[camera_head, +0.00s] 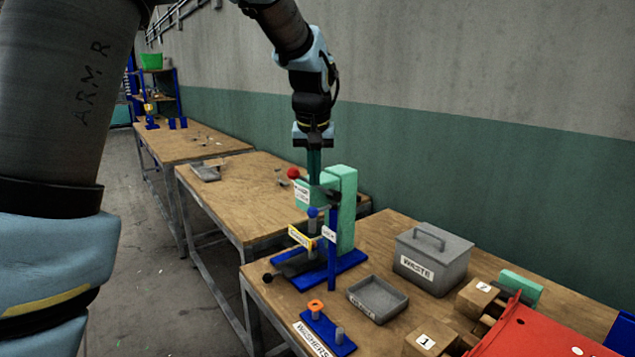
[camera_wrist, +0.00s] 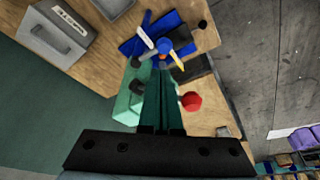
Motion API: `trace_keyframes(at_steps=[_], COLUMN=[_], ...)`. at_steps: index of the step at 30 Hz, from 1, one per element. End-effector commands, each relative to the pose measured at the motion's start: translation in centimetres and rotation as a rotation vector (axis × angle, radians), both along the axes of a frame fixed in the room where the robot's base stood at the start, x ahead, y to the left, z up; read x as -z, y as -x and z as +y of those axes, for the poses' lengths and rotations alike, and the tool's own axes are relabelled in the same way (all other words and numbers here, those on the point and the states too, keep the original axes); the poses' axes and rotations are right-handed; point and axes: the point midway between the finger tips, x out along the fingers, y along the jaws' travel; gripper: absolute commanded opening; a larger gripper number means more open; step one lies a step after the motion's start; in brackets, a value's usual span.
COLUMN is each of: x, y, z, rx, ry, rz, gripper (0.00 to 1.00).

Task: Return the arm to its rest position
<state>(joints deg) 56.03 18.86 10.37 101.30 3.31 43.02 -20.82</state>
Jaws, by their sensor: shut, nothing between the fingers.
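My gripper (camera_head: 314,166) hangs pointing down at the upper part of the green press (camera_head: 343,212), in front of the wall. In the wrist view my gripper's green fingers (camera_wrist: 162,110) lie together with nothing between them. The press stands on a blue base and shows in the wrist view (camera_wrist: 131,97) beside the fingers. Its red knob (camera_head: 293,173) is just left of the fingers in the head view and shows in the wrist view (camera_wrist: 191,101). I cannot tell whether the fingers touch the press.
A grey waste box (camera_head: 450,262), a grey tray (camera_head: 392,294), a blue washer stand (camera_head: 330,338), cardboard boxes (camera_head: 432,338) and a red panel (camera_head: 540,335) crowd the near bench. Further benches (camera_head: 225,222) stretch back to the left. The wall (camera_head: 450,160) is close behind the press.

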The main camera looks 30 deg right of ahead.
Motion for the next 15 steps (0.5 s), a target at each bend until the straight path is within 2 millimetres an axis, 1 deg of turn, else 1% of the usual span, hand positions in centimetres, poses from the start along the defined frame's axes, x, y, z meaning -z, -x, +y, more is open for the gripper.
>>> trace_keyframes(at_steps=[1,3,7,9,11,14,15], x=[-0.8,-1.2,-1.3,-0.9,-0.1,2.1,3.2], y=[-0.2,-0.3,-0.4,-0.6,-1.1,-1.9,-2.1], z=[0.1,0.2,0.4,1.2,2.8,7.5,10.0], rx=[-0.002,-0.003,-0.004,-0.013,-0.028,-0.074,-0.099], ry=[0.002,0.001,0.0,-0.001,-0.004,-0.014,-0.018], rz=[-0.002,-0.002,-0.002,0.001,0.008,0.028,0.04], gripper=[0.0,0.0,0.0,0.0,0.0,0.0,0.0])
